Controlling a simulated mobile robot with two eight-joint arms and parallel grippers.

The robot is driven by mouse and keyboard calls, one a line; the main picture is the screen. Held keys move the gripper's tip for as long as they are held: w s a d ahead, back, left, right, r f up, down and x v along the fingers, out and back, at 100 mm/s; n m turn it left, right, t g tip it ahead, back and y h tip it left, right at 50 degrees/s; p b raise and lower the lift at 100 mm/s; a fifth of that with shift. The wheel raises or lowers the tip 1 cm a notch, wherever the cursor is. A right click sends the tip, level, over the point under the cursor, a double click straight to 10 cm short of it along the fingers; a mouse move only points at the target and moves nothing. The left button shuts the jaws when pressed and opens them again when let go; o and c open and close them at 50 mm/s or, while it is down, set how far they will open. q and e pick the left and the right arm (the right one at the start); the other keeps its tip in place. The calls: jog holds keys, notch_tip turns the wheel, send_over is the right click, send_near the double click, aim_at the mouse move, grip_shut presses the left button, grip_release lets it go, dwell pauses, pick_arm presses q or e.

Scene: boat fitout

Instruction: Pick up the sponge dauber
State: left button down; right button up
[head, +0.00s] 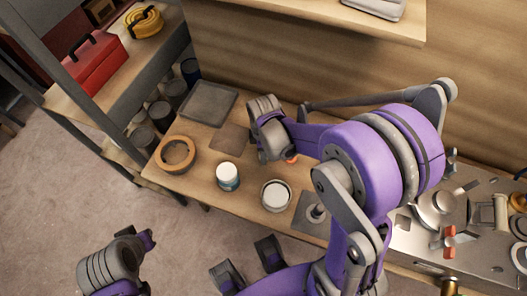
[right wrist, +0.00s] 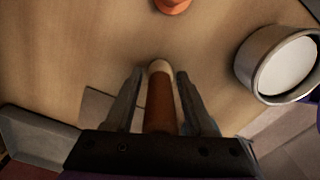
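The sponge dauber (right wrist: 160,108), a brown handle with a pale rounded tip, shows in the right wrist view. It stands lengthwise between the two fingers of my right gripper (right wrist: 160,75), its pale end near the fingertips. Narrow gaps seem to show on both sides of the handle, so the fingers look open around it. In the head view my right gripper (head: 268,150) is low over the workbench (head: 205,165), and its wrist hides the dauber. Part of my left arm shows at the lower left; its fingers cannot be made out.
A grey tray (head: 198,103) and a brown square patch (head: 230,138) lie nearby. An orange piece (right wrist: 172,5), a round white-topped tin (head: 275,195), a blue-white jar (head: 228,176) and a tape roll (head: 175,153) share the bench. Metal parts crowd the right end.

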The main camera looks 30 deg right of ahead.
grip_shut()
jog(key=shift+r, duration=0.15)
